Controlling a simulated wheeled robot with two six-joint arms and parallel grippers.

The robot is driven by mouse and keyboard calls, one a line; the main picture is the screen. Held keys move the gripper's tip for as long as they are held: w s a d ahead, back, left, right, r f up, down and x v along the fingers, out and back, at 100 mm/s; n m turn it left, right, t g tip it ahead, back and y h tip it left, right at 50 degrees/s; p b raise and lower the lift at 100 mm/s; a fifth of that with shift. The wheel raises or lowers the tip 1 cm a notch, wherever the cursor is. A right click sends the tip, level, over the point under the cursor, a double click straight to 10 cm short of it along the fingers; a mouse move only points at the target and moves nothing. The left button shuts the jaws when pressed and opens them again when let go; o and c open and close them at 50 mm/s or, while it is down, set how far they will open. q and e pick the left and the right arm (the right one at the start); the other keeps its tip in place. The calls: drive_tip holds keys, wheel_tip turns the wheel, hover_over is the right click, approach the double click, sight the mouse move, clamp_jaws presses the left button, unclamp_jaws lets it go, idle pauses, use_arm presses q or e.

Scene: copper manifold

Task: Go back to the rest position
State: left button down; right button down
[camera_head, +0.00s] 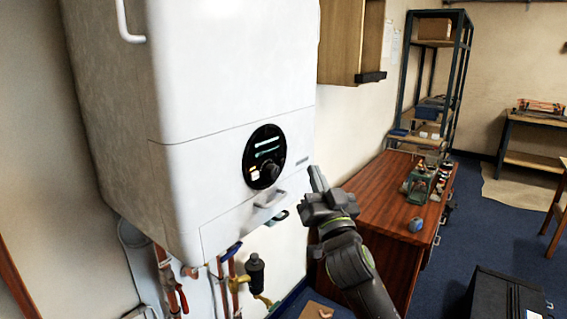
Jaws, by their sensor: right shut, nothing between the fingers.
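My right gripper (318,181) is raised in the middle of the head view, just right of the white boiler's lower front. It is shut and empty, with its fingers pointing up. It appears apart from the boiler (235,80), though the depth between them is hard to judge. My left gripper is not in the picture.
Copper pipes (168,285) with valves and a dark cylindrical fitting (254,272) hang below the boiler. A wooden bench (385,190) with small items stands behind my right arm. A black case (500,300) sits at the lower right. Blue floor is open between them.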

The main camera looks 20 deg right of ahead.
drive_tip(key=w+d+f+n+g, duration=0.15)
drive_tip(key=f+g, duration=0.25)
drive_tip(key=f, duration=1.3)
drive_tip(key=w+d+f+g, duration=0.2)
drive_tip(key=d+f+g, duration=0.15)
drive_tip(key=f, duration=1.35)
drive_tip(key=s+f+g, duration=0.2)
drive_tip(key=s+f, duration=0.2)
drive_tip(key=f, duration=0.5)
drive_tip(key=s+f+g, duration=0.2)
drive_tip(key=s+f, duration=0.2)
drive_tip(key=f, duration=0.4)
drive_tip(key=s+f+n+g, duration=0.2)
drive_tip(key=s+f+g, duration=0.4)
drive_tip(key=s+f, duration=1.5)
drive_tip(key=s+a+f+g, duration=0.1)
drive_tip(key=s+f, duration=0.2)
drive_tip(key=s, duration=0.5)
drive_tip(key=s+a+f+g+y, duration=0.1)
drive_tip(key=s+a+f+g, duration=0.1)
drive_tip(key=s, duration=0.7)
drive_tip(key=s+a+f+g, duration=0.1)
drive_tip(key=s+f, duration=0.3)
drive_tip(key=s, duration=0.5)
drive_tip(key=shift+a+g+y, duration=0.35)
drive_tip(key=shift+a+y, duration=0.05)
